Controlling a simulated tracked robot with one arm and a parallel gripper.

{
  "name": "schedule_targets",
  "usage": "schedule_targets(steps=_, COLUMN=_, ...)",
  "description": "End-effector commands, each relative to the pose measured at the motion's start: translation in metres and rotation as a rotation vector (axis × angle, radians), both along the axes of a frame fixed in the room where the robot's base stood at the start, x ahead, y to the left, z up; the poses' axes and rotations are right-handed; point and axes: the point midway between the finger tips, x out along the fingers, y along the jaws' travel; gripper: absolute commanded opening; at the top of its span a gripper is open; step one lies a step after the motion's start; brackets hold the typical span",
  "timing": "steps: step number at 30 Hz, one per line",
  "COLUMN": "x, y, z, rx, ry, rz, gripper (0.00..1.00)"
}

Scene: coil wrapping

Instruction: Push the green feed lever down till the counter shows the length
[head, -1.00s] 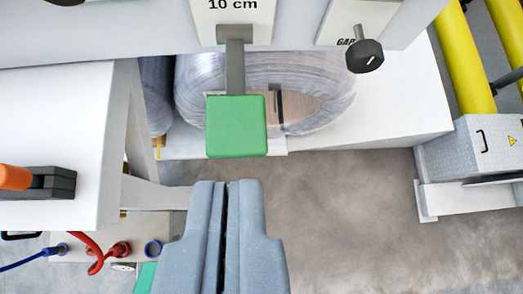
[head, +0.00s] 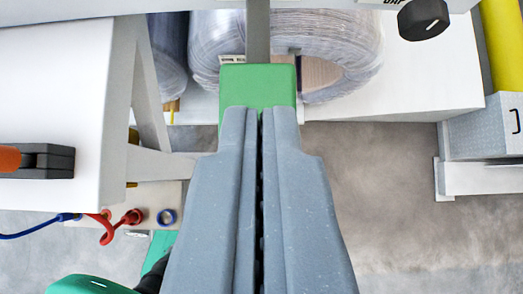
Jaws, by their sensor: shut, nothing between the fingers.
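The green feed lever (head: 258,85) has a square green paddle on a grey stem that runs up out of the top of the head view. My gripper (head: 260,112) is shut and empty. Its fingertips overlap the lower part of the green paddle in the picture. I cannot tell whether they touch it. The counter is not readable in this view.
A black knob (head: 424,19) sits at the upper right. Wrapped coils (head: 335,50) lie behind the lever. A white table (head: 60,100) with an orange-handled tool (head: 38,161) is at left.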

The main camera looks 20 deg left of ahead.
Motion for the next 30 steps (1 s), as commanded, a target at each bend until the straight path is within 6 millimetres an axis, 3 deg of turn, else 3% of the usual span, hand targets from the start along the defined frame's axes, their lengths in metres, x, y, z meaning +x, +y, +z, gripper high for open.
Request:
schedule_targets(steps=13, x=0.032, y=0.012, z=-0.037, rx=0.003, ry=0.007, rz=0.001, gripper=0.00)
schedule_targets(steps=30, x=0.032, y=0.012, z=-0.071, rx=0.001, ry=0.004, rz=0.001, gripper=0.00)
